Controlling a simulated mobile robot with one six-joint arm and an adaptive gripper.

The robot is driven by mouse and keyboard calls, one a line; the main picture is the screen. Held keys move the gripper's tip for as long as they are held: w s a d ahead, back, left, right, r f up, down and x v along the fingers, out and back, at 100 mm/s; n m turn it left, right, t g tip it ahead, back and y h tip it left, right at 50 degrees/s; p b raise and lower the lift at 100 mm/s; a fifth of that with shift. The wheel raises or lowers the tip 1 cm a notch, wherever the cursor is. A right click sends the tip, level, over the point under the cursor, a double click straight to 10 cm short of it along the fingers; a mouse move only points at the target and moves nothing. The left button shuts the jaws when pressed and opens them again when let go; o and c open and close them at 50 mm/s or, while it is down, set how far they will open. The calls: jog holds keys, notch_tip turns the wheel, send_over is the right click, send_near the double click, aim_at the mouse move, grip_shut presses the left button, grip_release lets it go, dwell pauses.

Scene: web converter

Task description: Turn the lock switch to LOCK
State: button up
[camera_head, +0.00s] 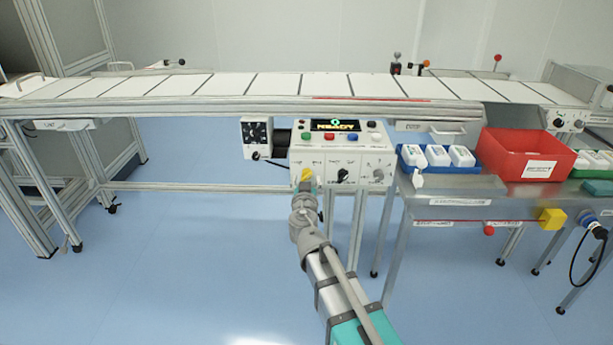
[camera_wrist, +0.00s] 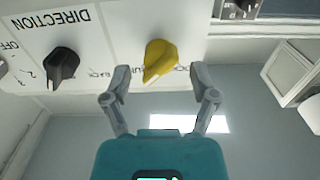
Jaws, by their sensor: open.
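The lock switch, a yellow rotary knob (camera_head: 306,174), sits at the lower left of the white control panel (camera_head: 334,153). In the wrist view, which shows the panel lettering upside down, the yellow knob (camera_wrist: 161,58) is at the upper middle, with its narrow end towards the lower left. The lettering beside it is partly hidden by my fingers. My gripper (camera_wrist: 160,76) is open, its fingertips left and right of the knob in the picture; I cannot tell whether they touch it. In the head view my gripper (camera_head: 306,187) is just below the knob, in front of the panel.
A black DIRECTION knob (camera_wrist: 62,67) is beside the yellow one; it also shows in the head view (camera_head: 343,175). Above are coloured buttons and a display (camera_head: 335,126) reading READY. A red bin (camera_head: 523,142) stands on the right-hand table. The floor around my arm is clear.

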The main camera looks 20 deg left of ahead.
jog(key=shift+x, duration=1.35)
grip_shut()
